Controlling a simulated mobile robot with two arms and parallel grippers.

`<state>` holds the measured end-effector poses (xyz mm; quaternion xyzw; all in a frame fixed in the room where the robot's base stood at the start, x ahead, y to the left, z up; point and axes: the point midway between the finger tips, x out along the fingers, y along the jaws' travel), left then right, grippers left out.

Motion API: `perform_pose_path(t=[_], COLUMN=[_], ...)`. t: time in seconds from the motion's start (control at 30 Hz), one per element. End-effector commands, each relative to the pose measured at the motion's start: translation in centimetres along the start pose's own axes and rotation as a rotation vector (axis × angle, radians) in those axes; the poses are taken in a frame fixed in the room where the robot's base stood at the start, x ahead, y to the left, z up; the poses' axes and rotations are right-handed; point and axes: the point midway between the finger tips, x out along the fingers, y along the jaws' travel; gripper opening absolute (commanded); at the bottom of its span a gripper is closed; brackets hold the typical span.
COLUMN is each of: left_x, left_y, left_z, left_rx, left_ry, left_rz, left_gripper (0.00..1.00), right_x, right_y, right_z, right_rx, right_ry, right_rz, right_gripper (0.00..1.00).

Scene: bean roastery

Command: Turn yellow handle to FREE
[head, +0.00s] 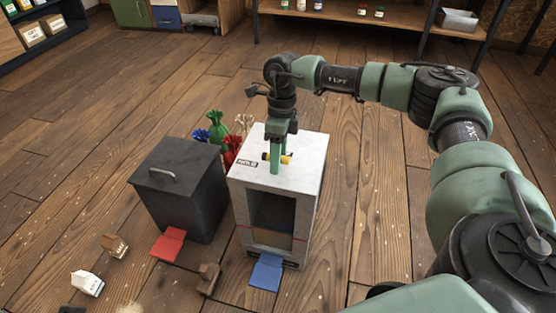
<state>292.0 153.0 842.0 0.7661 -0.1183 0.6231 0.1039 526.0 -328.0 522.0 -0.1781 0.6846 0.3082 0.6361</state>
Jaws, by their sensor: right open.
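The yellow handle (286,159) is on the top of a white cabinet (299,178) with an open, dark front. I cannot tell whether the fingers touch the handle. My left gripper is not in view.
A dark grey lidded bin (180,195) stands left of the cabinet. Red (168,244) and blue (266,272) flaps lie in front. Tied colored bags (217,128) stand behind. Small items, including a white carton (87,283), are on the floor at left. Floor right of the cabinet is clear.

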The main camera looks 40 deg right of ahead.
Motion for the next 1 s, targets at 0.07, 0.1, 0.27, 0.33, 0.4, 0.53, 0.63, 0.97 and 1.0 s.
perform_pose_path(t=[0.07,0.1,0.27,0.33,0.4,0.53,0.63,0.97,1.0], left_x=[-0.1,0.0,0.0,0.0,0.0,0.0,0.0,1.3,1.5], left_y=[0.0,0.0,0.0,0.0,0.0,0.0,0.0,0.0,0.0], left_z=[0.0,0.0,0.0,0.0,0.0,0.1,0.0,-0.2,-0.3], left_rx=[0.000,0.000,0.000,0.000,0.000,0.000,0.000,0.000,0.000], left_ry=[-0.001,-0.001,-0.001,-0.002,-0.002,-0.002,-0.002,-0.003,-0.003], left_rz=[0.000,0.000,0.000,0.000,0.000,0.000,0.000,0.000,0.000], left_gripper=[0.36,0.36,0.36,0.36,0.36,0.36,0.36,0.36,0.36], right_x=[0.2,0.2,0.1,0.1,0.1,0.1,0.1,-0.1,-0.2], right_y=[0.0,0.0,0.0,0.0,0.0,0.1,0.1,0.2,0.2], right_z=[0.0,0.0,0.0,0.0,0.0,0.0,0.0,0.0,0.0], right_rx=[0.000,0.000,-0.001,-0.001,-0.001,-0.001,0.001,0.067,0.083], right_ry=[0.000,0.000,0.000,0.000,0.000,0.000,-0.001,-0.014,-0.017], right_rz=[0.000,0.000,0.000,0.000,0.000,0.001,0.001,0.004,0.004], right_gripper=[0.46,0.46,0.46,0.27,0.07,0.00,0.00,0.00,0.00])
